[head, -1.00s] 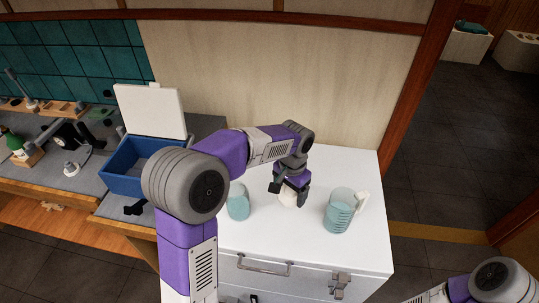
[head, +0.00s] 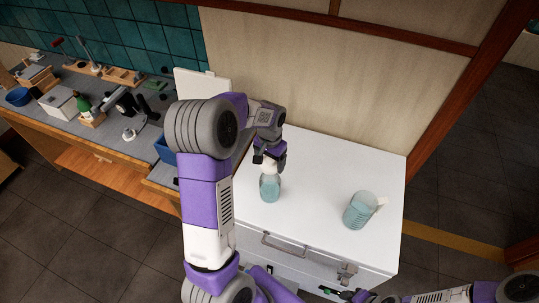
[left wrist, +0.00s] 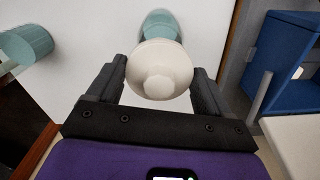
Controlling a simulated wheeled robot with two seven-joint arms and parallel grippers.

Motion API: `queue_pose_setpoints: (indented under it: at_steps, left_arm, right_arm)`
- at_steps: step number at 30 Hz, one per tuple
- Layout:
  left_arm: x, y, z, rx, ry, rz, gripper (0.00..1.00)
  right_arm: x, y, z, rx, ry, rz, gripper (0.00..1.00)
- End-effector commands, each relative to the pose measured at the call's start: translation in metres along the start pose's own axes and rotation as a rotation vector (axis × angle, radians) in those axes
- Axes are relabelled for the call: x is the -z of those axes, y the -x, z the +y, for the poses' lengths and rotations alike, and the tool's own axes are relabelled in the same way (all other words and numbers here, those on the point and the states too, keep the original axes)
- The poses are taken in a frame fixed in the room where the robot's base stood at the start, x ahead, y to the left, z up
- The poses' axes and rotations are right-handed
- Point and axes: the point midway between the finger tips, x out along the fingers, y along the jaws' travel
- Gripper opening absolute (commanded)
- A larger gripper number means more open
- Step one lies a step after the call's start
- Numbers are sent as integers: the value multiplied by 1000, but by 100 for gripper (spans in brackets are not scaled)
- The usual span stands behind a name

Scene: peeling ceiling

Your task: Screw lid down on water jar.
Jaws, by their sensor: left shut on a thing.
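The water jar (head: 270,188), teal and translucent, stands upright on the white cabinet top. My left gripper (head: 268,158) is shut on the cream-white lid (head: 270,168) right over the jar's mouth. In the left wrist view the round, knobbed lid (left wrist: 160,72) sits between both fingers, with part of the jar (left wrist: 160,26) showing behind it. The lid hides the jar's rim, so I cannot tell whether it is seated or slightly apart. Part of my right arm shows at the lower right edge of the head view; its dark gripper end (head: 345,294) is too cut off to read.
A blue box (head: 164,150) with a raised white lid (head: 203,88) stands to the left, partly behind my arm. The cabinet top between jar and jug is clear.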

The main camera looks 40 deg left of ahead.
Motion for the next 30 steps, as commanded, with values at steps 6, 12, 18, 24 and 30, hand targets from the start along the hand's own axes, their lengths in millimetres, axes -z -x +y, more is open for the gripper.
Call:
queue_pose_setpoints:
  at_steps: [6,12,18,24,30]
  left_arm:
    - [-1,0,-2,0,4,0,43]
    - [-1,0,-2,0,4,-1,43]
    - [-3,-7,-2,1,3,-1,43]
    - [-3,-23,-2,1,3,-3,43]
    - [-3,-43,-2,1,3,-2,43]
  right_arm:
    - [0,0,0,0,0,0,51]
    - [0,0,0,0,0,0,51]
    - [0,-5,2,0,0,0,51]
    - [1,-17,6,0,0,0,51]
    - [1,-31,12,0,0,0,51]
